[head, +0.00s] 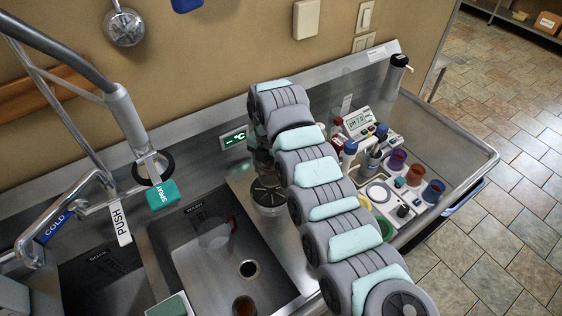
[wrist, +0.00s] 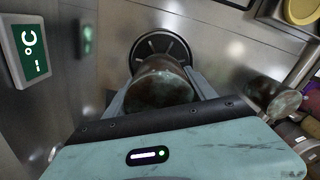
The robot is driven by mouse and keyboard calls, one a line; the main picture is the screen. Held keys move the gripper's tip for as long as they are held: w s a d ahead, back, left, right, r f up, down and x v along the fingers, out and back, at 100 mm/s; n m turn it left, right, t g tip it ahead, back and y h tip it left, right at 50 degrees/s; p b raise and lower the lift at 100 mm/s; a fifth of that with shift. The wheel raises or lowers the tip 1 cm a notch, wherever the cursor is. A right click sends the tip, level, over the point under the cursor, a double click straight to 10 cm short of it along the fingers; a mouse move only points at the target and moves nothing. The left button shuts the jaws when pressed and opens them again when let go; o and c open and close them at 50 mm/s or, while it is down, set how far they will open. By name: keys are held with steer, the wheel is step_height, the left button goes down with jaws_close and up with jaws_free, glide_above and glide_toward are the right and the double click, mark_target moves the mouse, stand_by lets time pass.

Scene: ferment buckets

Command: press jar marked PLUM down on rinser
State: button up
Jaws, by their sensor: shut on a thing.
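My gripper (wrist: 160,88) is shut on a jar (wrist: 162,92), with one finger on each side of it. The jar looks like glass with dark, mottled brown-green tones. No PLUM marking shows on the side I see. The rinser (wrist: 146,46), a round black fitting with spokes, lies right beyond the jar in the wrist view, and the jar covers part of it. In the head view the rinser (head: 269,196) sits on the steel counter beside the sink. My arm hides most of the gripper and jar there. I cannot tell whether the jar touches the rinser.
A green-lit display (wrist: 32,52) is on the wall close to the left. A sink basin (head: 190,262) holding glass vessels lies left of the rinser. A tray (head: 384,194) with cups, bottles and a pH meter (head: 358,123) stands right of my arm. A spray hose (head: 128,115) hangs at left.

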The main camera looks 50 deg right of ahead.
mark_target(271, 190)
steer(key=shift+f+b, duration=0.4)
steer(key=shift+f, duration=2.25)
steer(key=shift+f+b, duration=0.55)
steer(key=shift+f, duration=0.55)
steer(key=shift+r, duration=0.1)
stand_by(0.3)
step_height(271, 190, up, 8)
steer(key=p, duration=0.1)
steer(key=shift+p, duration=0.3)
stand_by(0.5)
stand_by(0.3)
